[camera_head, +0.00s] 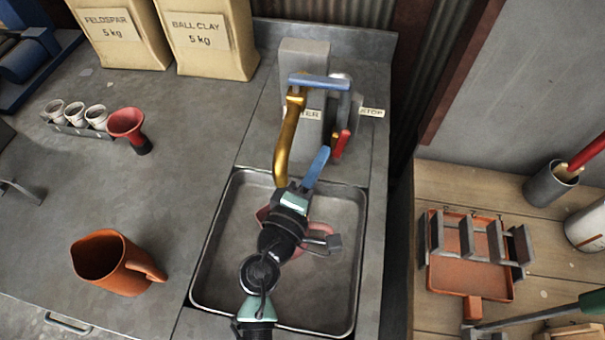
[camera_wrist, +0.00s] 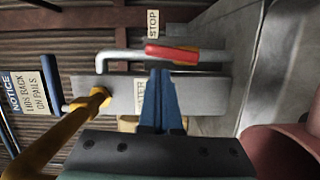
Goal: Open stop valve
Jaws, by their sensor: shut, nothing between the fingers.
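The stop valve's red handle (camera_head: 341,143) hangs at the right side of the grey water block (camera_head: 303,60), below a STOP label (camera_head: 372,112). In the wrist view the red handle (camera_wrist: 170,52) lies across the picture on a grey bent pipe, just beyond the fingertips. My gripper (camera_head: 323,152) is shut and empty, its blue fingers pointing up toward the handle from over the sink. The fingers (camera_wrist: 162,75) also show in the wrist view; whether they touch the handle is unclear. A gold spout (camera_head: 286,140) with a blue lever (camera_head: 318,82) stands left of the handle.
The metal sink (camera_head: 212,262) lies under my arm; a reddish vessel in it, partly hidden by my arm, also shows in the wrist view (camera_wrist: 282,150). An orange pitcher (camera_head: 105,266) and a red funnel (camera_head: 126,124) stand on the counter at left. A wooden bench (camera_head: 480,190) is at right.

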